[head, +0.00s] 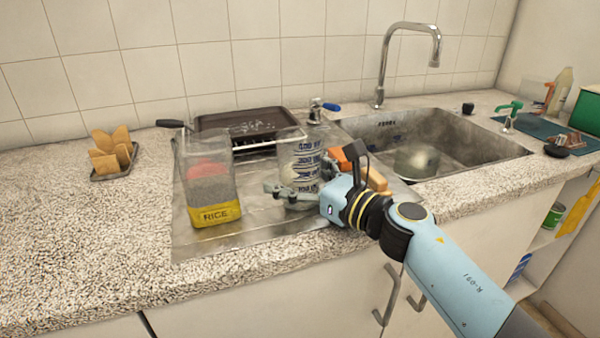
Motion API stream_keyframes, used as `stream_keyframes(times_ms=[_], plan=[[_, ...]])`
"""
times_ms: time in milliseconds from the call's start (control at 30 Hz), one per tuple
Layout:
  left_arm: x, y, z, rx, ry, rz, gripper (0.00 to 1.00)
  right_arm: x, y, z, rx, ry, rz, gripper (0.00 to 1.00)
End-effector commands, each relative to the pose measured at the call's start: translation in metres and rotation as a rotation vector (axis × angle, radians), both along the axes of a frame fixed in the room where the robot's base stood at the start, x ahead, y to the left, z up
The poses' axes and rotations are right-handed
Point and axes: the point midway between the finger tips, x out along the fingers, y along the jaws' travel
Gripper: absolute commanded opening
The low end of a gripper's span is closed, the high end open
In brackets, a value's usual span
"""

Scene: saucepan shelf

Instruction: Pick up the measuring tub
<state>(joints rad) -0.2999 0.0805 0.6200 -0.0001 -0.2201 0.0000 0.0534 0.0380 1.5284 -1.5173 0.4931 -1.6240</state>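The measuring tub (301,160) is a clear container with blue markings, standing upright on the metal drainboard (262,228) left of the sink. My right gripper (306,182) comes in from the right, low at the tub. One finger reaches across the tub's lower front, and another grey part shows at its right side. The tub's base is partly hidden by the gripper. I cannot tell whether the fingers touch the tub. My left gripper is not in view.
A clear rice container (209,188) stands just left of the tub. A dark tray (240,123) lies behind, and orange and tan items (374,179) lie right of the tub. The sink (470,147) holds a glassy bowl (416,162). The counter at left is mostly clear, apart from a toast rack (113,165).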

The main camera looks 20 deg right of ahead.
Motion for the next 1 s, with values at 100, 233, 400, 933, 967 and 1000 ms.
stream_keyframes(times_ms=[100,233,400,933,967,1000], plan=[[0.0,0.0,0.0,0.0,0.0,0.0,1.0,0.0,0.0,0.0,0.0,0.0,0.0,0.87],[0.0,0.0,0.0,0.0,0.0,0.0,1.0,0.0,0.0,0.0,0.0,0.0,0.0,0.7],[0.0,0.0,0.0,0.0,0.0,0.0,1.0,0.0,0.0,0.0,0.0,0.0,0.0,0.48],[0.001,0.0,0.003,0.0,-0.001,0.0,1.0,0.0,0.0,0.006,0.0,-0.002,0.0,0.25],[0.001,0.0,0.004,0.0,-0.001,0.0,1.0,0.0,0.0,0.008,-0.001,-0.003,0.0,0.25],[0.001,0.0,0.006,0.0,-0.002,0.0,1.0,0.0,0.0,0.012,-0.001,-0.003,0.0,0.25]])
